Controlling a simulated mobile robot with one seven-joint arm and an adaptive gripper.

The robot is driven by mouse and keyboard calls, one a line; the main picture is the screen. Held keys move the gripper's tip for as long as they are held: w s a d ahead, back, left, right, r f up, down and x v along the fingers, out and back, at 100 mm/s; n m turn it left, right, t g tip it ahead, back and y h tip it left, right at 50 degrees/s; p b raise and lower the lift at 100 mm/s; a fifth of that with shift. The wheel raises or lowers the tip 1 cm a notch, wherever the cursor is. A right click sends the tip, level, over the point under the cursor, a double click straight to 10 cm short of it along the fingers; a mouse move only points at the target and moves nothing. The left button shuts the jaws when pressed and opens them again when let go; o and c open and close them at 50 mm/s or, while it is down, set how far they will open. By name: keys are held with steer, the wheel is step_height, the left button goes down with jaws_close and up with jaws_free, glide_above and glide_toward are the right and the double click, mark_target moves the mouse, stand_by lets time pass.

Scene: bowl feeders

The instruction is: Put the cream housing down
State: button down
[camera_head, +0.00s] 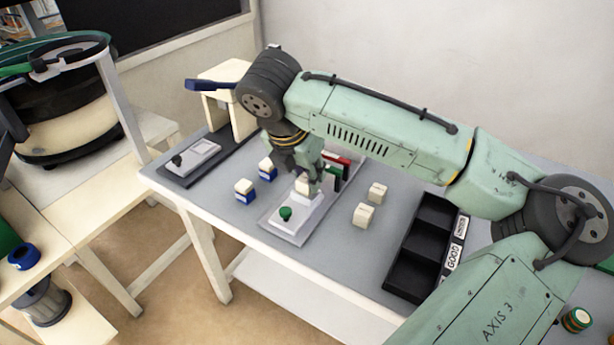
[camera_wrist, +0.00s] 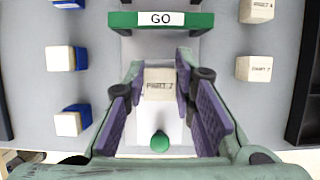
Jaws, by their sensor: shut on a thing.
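The cream housing (camera_wrist: 159,84) is a small cream block with dark print on its top. It sits between the purple-padded fingers of my gripper (camera_wrist: 159,76), which is shut on it. In the head view the held housing (camera_head: 303,186) is just below my gripper (camera_head: 306,178), over the pale fixture (camera_head: 290,224) with a green knob (camera_head: 286,213). I cannot tell whether it touches the fixture. In the wrist view the green knob (camera_wrist: 160,142) is below the housing, and a green GO block (camera_wrist: 205,20) stands above it.
Two other cream housings (camera_head: 377,192) (camera_head: 363,214) stand right of the fixture. Cream-and-blue parts (camera_head: 245,190) (camera_head: 267,168) stand left. A black compartment tray (camera_head: 405,268), with one label reading GOOD, is at right. A red block (camera_head: 338,160) is behind. Bare table lies between housings and tray.

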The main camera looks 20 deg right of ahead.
steer(key=shift+f, duration=0.7)
steer(key=shift+f, duration=0.2)
steer(key=c, duration=1.3)
jaws_free()
steer(key=shift+c, duration=0.2)
steer(key=shift+r, duration=0.15)
steer(key=v, duration=1.2)
steer(key=shift+s, duration=0.1)
